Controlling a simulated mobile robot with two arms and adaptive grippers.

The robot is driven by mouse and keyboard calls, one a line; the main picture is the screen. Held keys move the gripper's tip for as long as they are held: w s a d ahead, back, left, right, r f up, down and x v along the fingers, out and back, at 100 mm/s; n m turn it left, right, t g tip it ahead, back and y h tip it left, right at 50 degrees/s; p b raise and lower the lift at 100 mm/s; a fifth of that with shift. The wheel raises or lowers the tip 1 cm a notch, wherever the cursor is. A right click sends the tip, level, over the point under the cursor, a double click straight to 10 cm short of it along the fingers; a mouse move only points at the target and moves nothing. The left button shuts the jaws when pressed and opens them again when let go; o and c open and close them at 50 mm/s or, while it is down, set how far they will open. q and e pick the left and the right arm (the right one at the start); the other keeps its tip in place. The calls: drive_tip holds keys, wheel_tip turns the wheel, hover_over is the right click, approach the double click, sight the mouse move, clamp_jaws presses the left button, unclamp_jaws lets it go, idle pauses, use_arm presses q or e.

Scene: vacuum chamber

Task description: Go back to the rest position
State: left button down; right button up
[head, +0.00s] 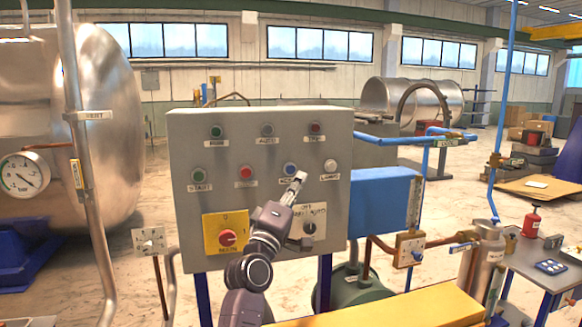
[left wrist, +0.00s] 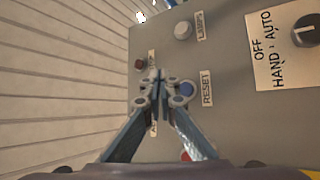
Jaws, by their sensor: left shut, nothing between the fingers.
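My left gripper (head: 299,177) is in front of the grey control panel (head: 260,130), with my arm rising from the bottom of the head view. In the left wrist view its fingers (left wrist: 160,78) are together with nothing between them. The blue button (head: 290,169) is right beside the fingertips, and it shows partly behind them in the left wrist view (left wrist: 188,91), labelled RESET. I cannot tell whether they touch. My arm hides part of the panel's lower middle. My right gripper is not in view.
The panel also bears a white lamps button (head: 330,165), a red main switch (head: 227,238) on a yellow plate and a selector knob (head: 309,227). A steel vessel with a gauge (head: 22,174) stands at left. A yellow beam (head: 400,306) crosses the lower right. Pipes stand at right.

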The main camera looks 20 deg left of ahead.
use_arm(q)
drive_tip(key=shift+f, duration=0.1)
idle(0.6)
